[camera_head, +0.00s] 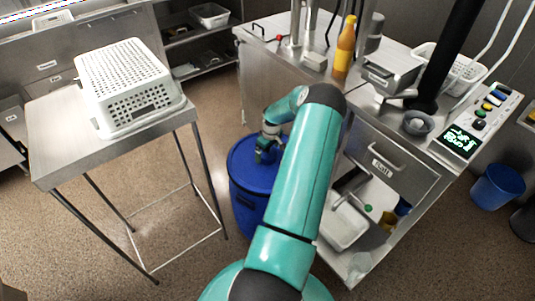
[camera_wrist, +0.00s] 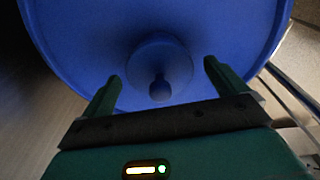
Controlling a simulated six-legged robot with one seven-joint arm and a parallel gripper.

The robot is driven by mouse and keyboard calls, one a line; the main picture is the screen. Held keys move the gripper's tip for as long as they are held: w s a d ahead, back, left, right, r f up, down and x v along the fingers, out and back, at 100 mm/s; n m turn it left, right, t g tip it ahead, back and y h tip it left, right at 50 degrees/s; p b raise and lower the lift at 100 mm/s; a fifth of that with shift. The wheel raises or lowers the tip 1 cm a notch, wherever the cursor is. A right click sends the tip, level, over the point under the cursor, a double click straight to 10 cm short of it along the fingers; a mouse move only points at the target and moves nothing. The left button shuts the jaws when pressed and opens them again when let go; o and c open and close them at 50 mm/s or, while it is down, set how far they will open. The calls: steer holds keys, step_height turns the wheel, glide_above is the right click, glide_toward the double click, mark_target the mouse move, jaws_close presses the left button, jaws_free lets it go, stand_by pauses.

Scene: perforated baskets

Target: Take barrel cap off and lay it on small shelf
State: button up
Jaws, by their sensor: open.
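The blue barrel (camera_head: 243,194) stands on the floor between the small metal table and the steel counter. Its blue cap (camera_head: 240,158) is on top of it. In the wrist view the cap (camera_wrist: 75,40) fills most of the picture, with a round raised centre and a small knob (camera_wrist: 160,88). My gripper (camera_wrist: 162,78) is open above the cap, its two fingers on either side of the knob with gaps. In the head view my gripper (camera_head: 266,152) points down over the cap, partly hidden by my arm. I cannot tell which surface is the small shelf.
The small metal table (camera_head: 50,140) at left bears an upturned white perforated basket (camera_head: 125,85). The steel counter (camera_head: 385,130) at right holds a sauce bottle (camera_head: 345,48), trays and a control panel (camera_head: 462,138). A blue bin (camera_head: 497,188) stands far right. Floor in front is clear.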

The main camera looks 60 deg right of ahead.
steer(key=shift+c, duration=0.3)
steer(key=c, duration=1)
steer(key=shift+r, duration=0.15)
